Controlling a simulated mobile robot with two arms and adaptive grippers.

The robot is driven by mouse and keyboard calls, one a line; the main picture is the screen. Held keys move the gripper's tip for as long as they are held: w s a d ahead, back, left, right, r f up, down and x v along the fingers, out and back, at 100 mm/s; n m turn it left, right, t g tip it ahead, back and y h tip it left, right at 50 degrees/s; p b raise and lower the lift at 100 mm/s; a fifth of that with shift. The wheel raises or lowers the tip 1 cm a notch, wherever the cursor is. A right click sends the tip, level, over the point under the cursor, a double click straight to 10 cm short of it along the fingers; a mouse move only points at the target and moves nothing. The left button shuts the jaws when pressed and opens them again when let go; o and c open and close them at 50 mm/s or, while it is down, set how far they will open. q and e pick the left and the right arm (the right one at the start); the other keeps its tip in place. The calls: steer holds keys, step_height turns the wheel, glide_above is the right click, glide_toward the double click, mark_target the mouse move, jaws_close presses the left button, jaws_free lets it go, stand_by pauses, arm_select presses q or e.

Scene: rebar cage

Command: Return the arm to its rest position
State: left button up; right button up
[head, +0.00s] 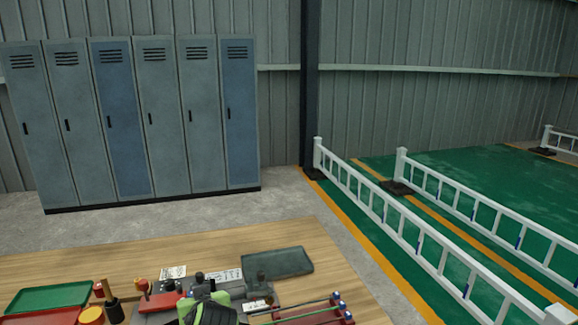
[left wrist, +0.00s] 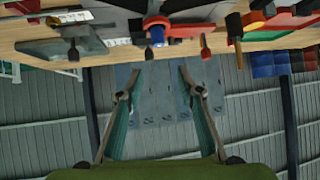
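My left gripper (left wrist: 159,82) shows in the left wrist view with its two fingers spread apart and nothing between them. That view is upside down, with the table at the top and lockers beyond the fingers. The fingers look apart from the table and the objects on it. The right gripper is not in view.
Lockers (head: 118,120) stand behind. White railings (head: 385,215) line the green floor at right.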

arm_select(q)
steer(key=s+f+m+g+h, duration=0.3)
steer(key=s+f, duration=1.1)
steer(key=s, duration=0.4)
steer(key=s+d+f+m+g+h, duration=0.1)
steer(key=s+f+m+g+h, duration=0.2)
steer(key=s, duration=1.6)
step_height(320, 180, down, 32)
steer(key=s+g+b, duration=0.1)
steer(key=g+b, duration=0.1)
steer(key=b, duration=0.4)
steer(key=s+a+f+b, duration=0.1)
steer(key=s+f+b, duration=0.1)
steer(key=s+f, duration=0.6)
steer(key=s+a+f+m+b, duration=0.1)
steer(key=s+f+b, duration=0.1)
steer(key=s+f, duration=0.7)
step_height(320, 180, down, 3)
steer(key=shift+a+f+g+y, duration=0.1)
steer(key=shift+a+g+y, duration=0.2)
steer(key=shift+g+y, duration=0.1)
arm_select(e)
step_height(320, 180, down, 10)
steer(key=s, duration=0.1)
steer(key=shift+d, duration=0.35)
